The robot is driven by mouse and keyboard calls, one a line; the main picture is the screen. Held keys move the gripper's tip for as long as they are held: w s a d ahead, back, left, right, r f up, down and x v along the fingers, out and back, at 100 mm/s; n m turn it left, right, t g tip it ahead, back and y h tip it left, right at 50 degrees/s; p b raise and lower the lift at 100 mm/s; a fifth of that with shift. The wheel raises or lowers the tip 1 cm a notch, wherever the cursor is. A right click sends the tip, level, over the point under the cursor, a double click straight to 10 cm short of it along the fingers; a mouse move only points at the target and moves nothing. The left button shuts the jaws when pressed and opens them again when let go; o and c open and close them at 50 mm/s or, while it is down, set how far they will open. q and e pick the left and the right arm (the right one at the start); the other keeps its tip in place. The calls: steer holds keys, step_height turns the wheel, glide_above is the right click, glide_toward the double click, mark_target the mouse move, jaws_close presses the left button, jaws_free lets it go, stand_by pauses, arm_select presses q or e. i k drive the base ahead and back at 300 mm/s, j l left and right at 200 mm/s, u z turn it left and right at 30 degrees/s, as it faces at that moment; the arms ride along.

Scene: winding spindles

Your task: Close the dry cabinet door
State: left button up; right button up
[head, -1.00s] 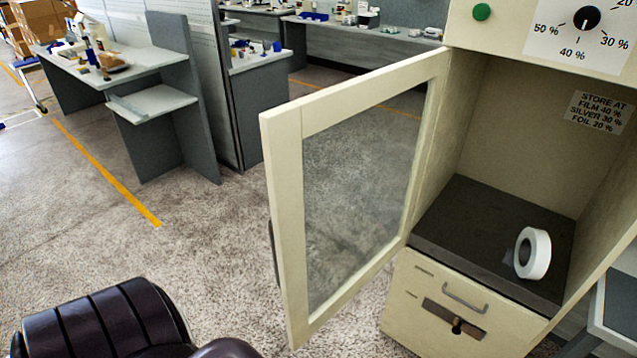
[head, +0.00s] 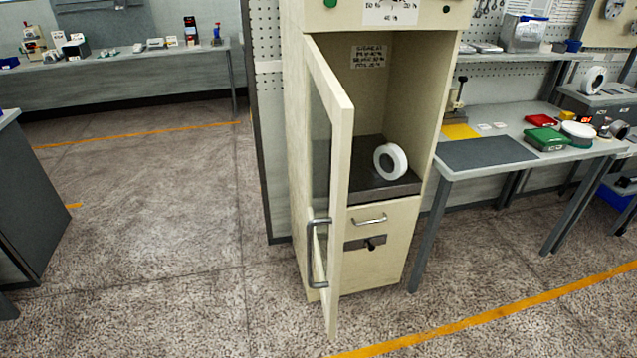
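The dry cabinet (head: 292,150) stands upright in the middle of the head view. Its door (head: 342,170), a cream frame with a glass pane, is hinged on the left and stands open, swung out toward me and seen nearly edge-on. A metal bar handle (head: 312,255) is on the door's outer face, low near its free edge. A white roll (head: 390,161) stands on the dark shelf (head: 385,190) inside. Neither of my grippers shows in the head view.
A drawer with a handle (head: 369,220) and a dark knob sits below the compartment. A workbench (head: 480,157) with red and green boxes adjoins the cabinet's right side. A grey bench (head: 130,72) stands at the back left. The floor in front and to the left is clear.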

mark_target(326, 198)
steer(key=i+j+z, duration=0.25)
steer(key=i+j, duration=0.15)
steer(key=i, duration=0.25)
steer(key=i+j+z, duration=0.25)
steer(key=i+j, duration=0.3)
